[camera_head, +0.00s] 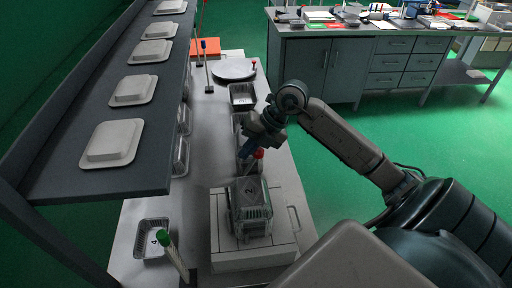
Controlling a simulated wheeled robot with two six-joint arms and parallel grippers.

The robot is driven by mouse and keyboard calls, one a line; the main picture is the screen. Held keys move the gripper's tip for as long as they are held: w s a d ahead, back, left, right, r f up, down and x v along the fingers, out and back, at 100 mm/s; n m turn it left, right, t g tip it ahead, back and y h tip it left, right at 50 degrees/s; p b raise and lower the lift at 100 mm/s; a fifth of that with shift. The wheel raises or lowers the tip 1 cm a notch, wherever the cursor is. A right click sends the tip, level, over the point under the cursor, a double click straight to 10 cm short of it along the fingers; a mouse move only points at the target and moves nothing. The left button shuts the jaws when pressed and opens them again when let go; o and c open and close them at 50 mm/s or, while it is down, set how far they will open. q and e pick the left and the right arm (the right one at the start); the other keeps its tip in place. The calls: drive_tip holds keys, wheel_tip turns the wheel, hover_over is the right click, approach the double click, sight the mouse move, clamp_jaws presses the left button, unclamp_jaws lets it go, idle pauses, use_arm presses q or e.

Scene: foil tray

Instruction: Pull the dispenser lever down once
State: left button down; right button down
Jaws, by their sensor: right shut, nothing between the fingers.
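A red knob (258,153), which looks like the end of the dispenser lever, stands above the grey box-like unit on the counter. My right gripper (246,151) is shut and empty, just left of the red knob. I cannot tell whether it touches the knob. The lever's shaft is mostly hidden. A foil tray marked 2 (250,188) sits below the knob, on the pale unit (225,255). My left gripper is not in view.
A shelf (70,165) with several pale lids overhangs the counter's left. A foil tray marked 4 (140,248) and a green-tipped handle (166,240) are at front left. A dark tray (242,92) and a round plate (234,70) lie farther back.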

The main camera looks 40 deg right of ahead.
sight(262, 149)
drive_tip(key=shift+s+d+f+b, duration=0.35)
drive_tip(key=shift+d+f, duration=0.1)
drive_tip(key=shift+d, duration=0.1)
drive_tip(key=shift+s+d+f+b, duration=0.35)
drive_tip(key=shift+s+d, duration=0.1)
drive_tip(key=shift+d, duration=0.3)
drive_tip(key=shift+s+d+f+b, duration=0.35)
drive_tip(key=shift+d+f+b, duration=0.1)
drive_tip(key=shift+d+f, duration=0.2)
drive_tip(key=shift+s+d+f, duration=0.35)
drive_tip(key=shift+d+f, duration=0.1)
drive_tip(key=shift+d, duration=0.05)
drive_tip(key=shift+f, duration=0.1)
